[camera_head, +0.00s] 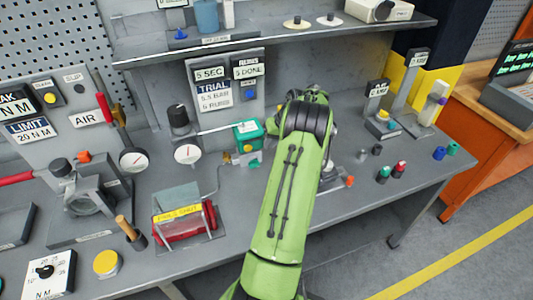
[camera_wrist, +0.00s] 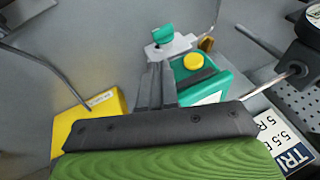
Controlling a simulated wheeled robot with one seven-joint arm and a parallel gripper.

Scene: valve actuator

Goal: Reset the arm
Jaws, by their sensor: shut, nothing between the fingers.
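My green arm reaches over the bench in the head view and its gripper is hidden behind the arm there. In the wrist view my gripper (camera_wrist: 155,70) is shut and empty. Its fingers are in front of a grey bracket with a teal knob (camera_wrist: 162,36). A green valve actuator (camera_wrist: 208,88) with a yellow top cap is just right of the fingers; contact cannot be told. The actuator (camera_head: 248,134) also shows left of my arm in the head view. Its small brass and teal valve parts (camera_head: 240,159) sit below it.
A red cylinder (camera_head: 180,228) in a frame with a yellow label stands front left on the bench. A gauge (camera_head: 187,154) is left of the actuator. Small coloured knobs (camera_head: 399,168) and upright stands (camera_head: 378,110) are to the right. A shelf (camera_head: 270,42) hangs behind.

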